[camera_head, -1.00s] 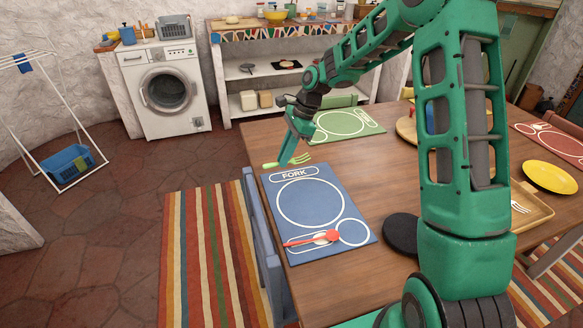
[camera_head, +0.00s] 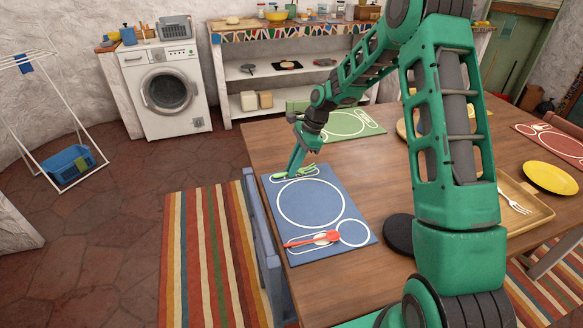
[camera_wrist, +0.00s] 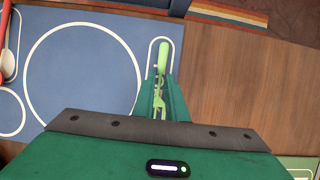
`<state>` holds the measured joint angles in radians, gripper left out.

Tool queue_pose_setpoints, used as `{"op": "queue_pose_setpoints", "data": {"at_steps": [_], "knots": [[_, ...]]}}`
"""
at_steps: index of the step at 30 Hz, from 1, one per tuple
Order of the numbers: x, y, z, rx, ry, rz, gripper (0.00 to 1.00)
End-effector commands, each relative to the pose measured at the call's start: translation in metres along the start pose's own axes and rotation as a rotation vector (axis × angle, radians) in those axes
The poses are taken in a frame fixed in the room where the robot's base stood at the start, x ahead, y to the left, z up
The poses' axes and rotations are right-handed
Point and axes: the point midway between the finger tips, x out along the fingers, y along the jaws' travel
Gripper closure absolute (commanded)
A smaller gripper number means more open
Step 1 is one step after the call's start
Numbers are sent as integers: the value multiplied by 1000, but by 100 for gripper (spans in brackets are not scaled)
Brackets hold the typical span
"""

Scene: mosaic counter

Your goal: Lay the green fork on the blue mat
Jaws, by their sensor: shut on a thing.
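The green fork (camera_wrist: 162,58) is between the fingers of my gripper (camera_wrist: 160,108) in the wrist view. In the head view the fork (camera_head: 279,177) lies along the FORK outline at the far end of the blue mat (camera_head: 310,255). My gripper (camera_head: 294,170) is shut on it, low at the mat's far edge. I cannot tell whether the fork touches the mat. The mat also shows in the wrist view (camera_wrist: 85,100), with a white plate circle.
A wooden tray (camera_head: 520,225) holds a pale fork (camera_head: 514,203). A dark round pad (camera_head: 398,234) sits right of the blue mat. The plate circle is empty.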

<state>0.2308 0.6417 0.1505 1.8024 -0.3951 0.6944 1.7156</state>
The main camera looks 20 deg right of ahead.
Motion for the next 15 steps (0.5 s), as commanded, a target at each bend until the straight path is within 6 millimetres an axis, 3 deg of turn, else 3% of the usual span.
{"op": "queue_pose_setpoints", "data": {"at_steps": [1, 3, 15], "knots": [[1, 0, 0, 0, 0, 0, 86], [1, 0, 0, 0, 0, 0, 69], [-5, 0, 0, 1, 0, -1, 69]]}}
